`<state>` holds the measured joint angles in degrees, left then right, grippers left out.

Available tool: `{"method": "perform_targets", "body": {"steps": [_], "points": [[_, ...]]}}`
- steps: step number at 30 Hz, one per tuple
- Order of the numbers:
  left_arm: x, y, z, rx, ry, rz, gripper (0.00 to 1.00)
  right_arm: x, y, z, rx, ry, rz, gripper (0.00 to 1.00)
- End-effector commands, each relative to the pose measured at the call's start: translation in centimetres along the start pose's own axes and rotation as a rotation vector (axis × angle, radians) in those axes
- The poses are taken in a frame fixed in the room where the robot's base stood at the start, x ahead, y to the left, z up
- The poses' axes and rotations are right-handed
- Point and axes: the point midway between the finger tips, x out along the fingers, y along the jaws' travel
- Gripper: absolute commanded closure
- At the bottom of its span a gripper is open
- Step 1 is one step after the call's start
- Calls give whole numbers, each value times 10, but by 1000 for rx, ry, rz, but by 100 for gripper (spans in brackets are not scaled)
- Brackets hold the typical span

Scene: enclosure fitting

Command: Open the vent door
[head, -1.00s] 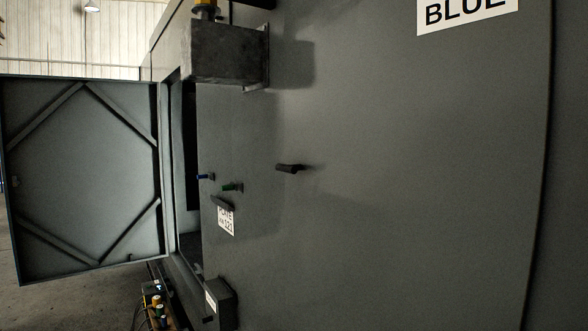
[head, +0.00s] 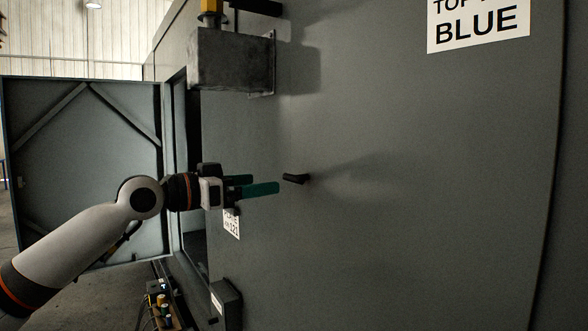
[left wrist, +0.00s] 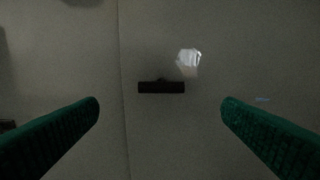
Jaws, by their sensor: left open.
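A short black handle (head: 296,178) sticks out from the large grey panel (head: 400,230); I take this panel to be the vent door, though its full outline does not show. In the left wrist view the handle (left wrist: 161,87) is a horizontal bar, centred left to right between the fingers and a little beyond their tips. A thin vertical seam runs to its left. My left gripper (head: 265,184) is open and empty, its green fingers pointing at the handle from the left. I see no contact. My right gripper is not in view.
A braced door (head: 85,165) stands open at the left. A grey metal box (head: 232,58) juts from the wall above my left gripper, and a smaller box (head: 227,300) sits below. A white sign reading BLUE (head: 478,25) is at upper right.

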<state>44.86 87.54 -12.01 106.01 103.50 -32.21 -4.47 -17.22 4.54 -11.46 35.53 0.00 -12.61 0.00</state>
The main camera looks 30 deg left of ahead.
Motion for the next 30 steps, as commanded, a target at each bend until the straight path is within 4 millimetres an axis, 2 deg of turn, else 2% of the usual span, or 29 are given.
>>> {"method": "perform_targets", "body": {"steps": [1, 12, 19, 29, 30], "points": [[7, -2, 9, -1, -2, -5, 11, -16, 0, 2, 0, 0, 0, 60], [70, -2, 8, -2, -4, -4, 11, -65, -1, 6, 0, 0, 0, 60], [93, 0, 3, -1, -4, 0, 11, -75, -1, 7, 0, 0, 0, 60], [96, 0, 0, 1, -2, 0, 11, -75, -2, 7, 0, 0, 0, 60], [96, 0, 0, 1, -2, 0, 16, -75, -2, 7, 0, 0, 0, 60]]}}
